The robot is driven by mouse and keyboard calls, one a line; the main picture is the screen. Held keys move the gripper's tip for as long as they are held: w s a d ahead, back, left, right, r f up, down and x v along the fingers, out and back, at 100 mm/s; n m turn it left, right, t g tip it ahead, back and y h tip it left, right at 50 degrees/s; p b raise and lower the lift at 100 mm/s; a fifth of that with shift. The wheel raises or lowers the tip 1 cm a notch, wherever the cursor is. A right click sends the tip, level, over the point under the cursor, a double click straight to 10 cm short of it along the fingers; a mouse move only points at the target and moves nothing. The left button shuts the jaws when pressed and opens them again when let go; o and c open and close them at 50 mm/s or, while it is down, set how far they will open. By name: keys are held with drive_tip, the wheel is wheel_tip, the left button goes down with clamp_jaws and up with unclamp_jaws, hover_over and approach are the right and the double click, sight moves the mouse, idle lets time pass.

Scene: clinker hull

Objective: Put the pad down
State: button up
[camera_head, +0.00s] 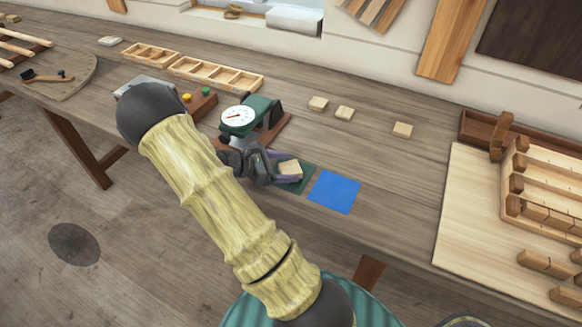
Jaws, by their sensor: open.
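A small pale wooden pad (291,168) sits at the tip of my gripper (287,170), over a dark green square (304,183) on the workbench. My gripper's purple-grey fingers are open, with the pad between or just beside them; the fingers partly hide it. I cannot tell whether the pad touches a finger. It appears to lie on the green square. A blue square (334,192) lies flat and bare just to the right of the green one.
A green device with a white dial (238,118) stands close behind my gripper. Several loose pale pads, one of them at the back (318,103), lie beyond. Divided wooden trays (214,75) stand at the back left. A pale board (470,215) with wooden racks fills the right.

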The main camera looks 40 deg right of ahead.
drive_tip(key=b+v, duration=0.1)
drive_tip(key=v, duration=0.8)
drive_tip(key=shift+w+a+r, duration=0.1)
drive_tip(key=shift+a+r, duration=0.1)
drive_tip(key=shift+a, duration=0.1)
drive_tip(key=shift+s+y, duration=0.25)
drive_tip(key=shift+y, duration=0.05)
drive_tip(key=s+a+r+m+t+y, duration=0.2)
drive_tip(key=s+a+m+t+y, duration=0.2)
drive_tip(key=s+a+m+y, duration=0.1)
drive_tip(key=s+a+r+m+t+y, duration=0.2)
drive_tip(key=s+a+m+t+y, duration=0.2)
drive_tip(key=a+m+y, duration=0.3)
drive_tip(key=s+a+m, duration=0.1)
drive_tip(key=a, duration=0.2)
drive_tip(key=shift+s+a+r, duration=0.2)
drive_tip(key=shift+s+a, duration=0.1)
